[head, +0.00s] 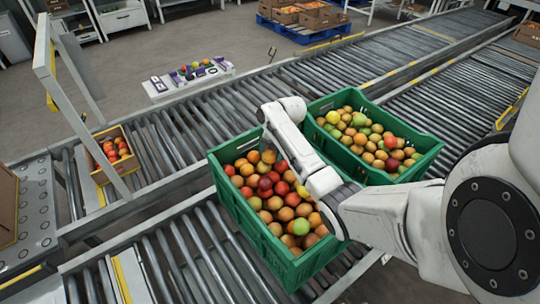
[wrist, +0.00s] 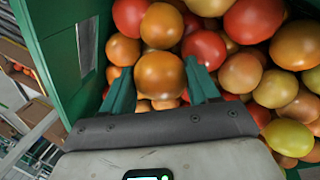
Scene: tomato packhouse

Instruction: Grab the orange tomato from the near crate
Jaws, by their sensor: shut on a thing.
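The near green crate (head: 243,226) is full of red, orange and yellow-green tomatoes and stands on the roller conveyor. In the wrist view my gripper (wrist: 160,72) is shut on an orange tomato (wrist: 160,80), with one teal finger on each side of it. The tomato is round and plain orange. Other red, orange and yellowish tomatoes lie close around and behind it. The crate's green wall (wrist: 62,50) shows at the left of the wrist view. In the head view my arm reaches over the crate, and I cannot make out the fingers or the held tomato there.
A second green crate (head: 428,153) of mixed tomatoes stands close beside, behind right. A small cardboard box (head: 103,178) of tomatoes sits at the left under a white frame (head: 76,110). A white tray (head: 188,84) with small items lies beyond the conveyor. The rollers (head: 165,260) in front are bare.

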